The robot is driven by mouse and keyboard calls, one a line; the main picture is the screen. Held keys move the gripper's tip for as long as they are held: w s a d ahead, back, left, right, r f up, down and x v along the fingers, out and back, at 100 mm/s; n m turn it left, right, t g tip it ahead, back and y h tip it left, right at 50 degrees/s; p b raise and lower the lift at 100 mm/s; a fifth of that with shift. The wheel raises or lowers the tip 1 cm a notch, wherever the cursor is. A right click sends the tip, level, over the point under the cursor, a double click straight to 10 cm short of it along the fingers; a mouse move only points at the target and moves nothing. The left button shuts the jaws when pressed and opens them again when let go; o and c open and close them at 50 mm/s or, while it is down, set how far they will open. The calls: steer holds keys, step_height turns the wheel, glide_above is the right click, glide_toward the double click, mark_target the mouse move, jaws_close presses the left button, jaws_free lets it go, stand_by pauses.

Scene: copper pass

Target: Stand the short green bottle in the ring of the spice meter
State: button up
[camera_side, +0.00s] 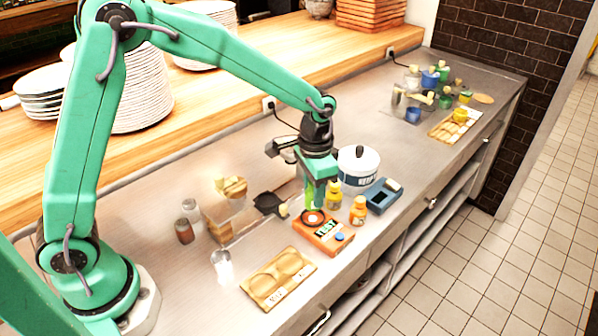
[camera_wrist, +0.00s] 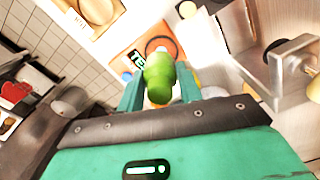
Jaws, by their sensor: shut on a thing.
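My gripper (camera_side: 318,196) is shut on the short green bottle (camera_side: 309,198), and the bottle hangs roughly upright between the fingers. In the wrist view the green bottle (camera_wrist: 160,78) is between my gripper's fingers (camera_wrist: 160,92). The spice meter (camera_side: 325,236) is an orange box with a lit display and a dark ring (camera_side: 313,217) on top. The bottle is right at the ring in the side view. In the wrist view the ring (camera_wrist: 161,45) shows just beyond the bottle, partly hidden by it. I cannot tell whether the bottle's base is inside the ring.
A yellow bottle (camera_side: 334,194) and an orange bottle (camera_side: 358,211) stand close right of the gripper. A white pot (camera_side: 358,166) and a blue box (camera_side: 383,195) are behind them. A wooden board (camera_side: 279,279) lies front left. A dark scoop (camera_side: 270,204) lies left.

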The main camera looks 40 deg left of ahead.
steer(key=shift+w+f, duration=0.1)
steer(key=shift+f, duration=0.1)
steer(key=shift+f, duration=1.9)
steer(key=shift+f, duration=0.1)
steer(key=o, duration=0.8)
step_height(320, 180, up, 12)
steer(key=shift+r, duration=0.1)
steer(key=shift+a, duration=0.1)
